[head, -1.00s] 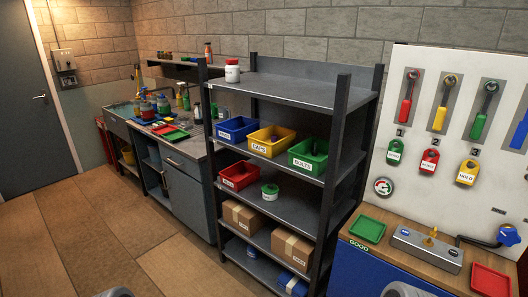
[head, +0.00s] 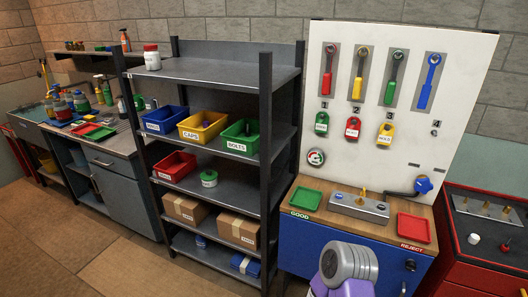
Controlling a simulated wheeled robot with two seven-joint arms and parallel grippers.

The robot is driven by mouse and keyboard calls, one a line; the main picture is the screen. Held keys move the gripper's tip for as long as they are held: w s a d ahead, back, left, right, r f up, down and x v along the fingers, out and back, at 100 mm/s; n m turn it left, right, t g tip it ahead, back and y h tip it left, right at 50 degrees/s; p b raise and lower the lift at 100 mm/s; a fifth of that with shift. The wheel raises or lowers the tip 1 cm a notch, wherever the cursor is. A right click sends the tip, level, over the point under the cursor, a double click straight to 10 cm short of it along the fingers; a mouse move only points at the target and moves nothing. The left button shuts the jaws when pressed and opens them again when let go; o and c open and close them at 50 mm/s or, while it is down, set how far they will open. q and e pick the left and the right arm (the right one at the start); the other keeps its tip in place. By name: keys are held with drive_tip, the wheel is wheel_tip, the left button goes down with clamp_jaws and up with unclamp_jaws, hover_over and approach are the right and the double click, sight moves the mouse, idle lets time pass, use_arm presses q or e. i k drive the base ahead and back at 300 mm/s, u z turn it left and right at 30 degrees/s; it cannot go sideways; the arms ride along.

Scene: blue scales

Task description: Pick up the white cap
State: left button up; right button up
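A small white cap-like piece (head: 473,239) lies on the dark top of the red cabinet (head: 462,268) at the far right. It is small in the picture, so its exact shape is hard to tell. A yellow bin labelled CAPS (head: 203,134) stands on the shelf rack; what it holds cannot be made out clearly. A grey and purple part of my own arm rises at the bottom centre, in front of the blue workbench. Neither of my grippers' fingers shows in the head view.
The workbench (head: 402,204) holds a green GOOD tray (head: 305,199), a grey fixture (head: 358,207) and a red REJECT tray (head: 413,228). A tool board (head: 395,130) stands behind it. The shelf rack (head: 230,75) is to its left. Open floor lies at lower left.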

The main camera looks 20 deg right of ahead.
sight(474, 239)
drive_tip(key=z, duration=2.95)
drive_tip(key=k, duration=1)
drive_tip(key=z, duration=0.7)
drive_tip(key=i, duration=1.8)
drive_tip(key=u, duration=1.95)
drive_tip(key=i, duration=0.7)
drive_tip(key=u, duration=0.75)
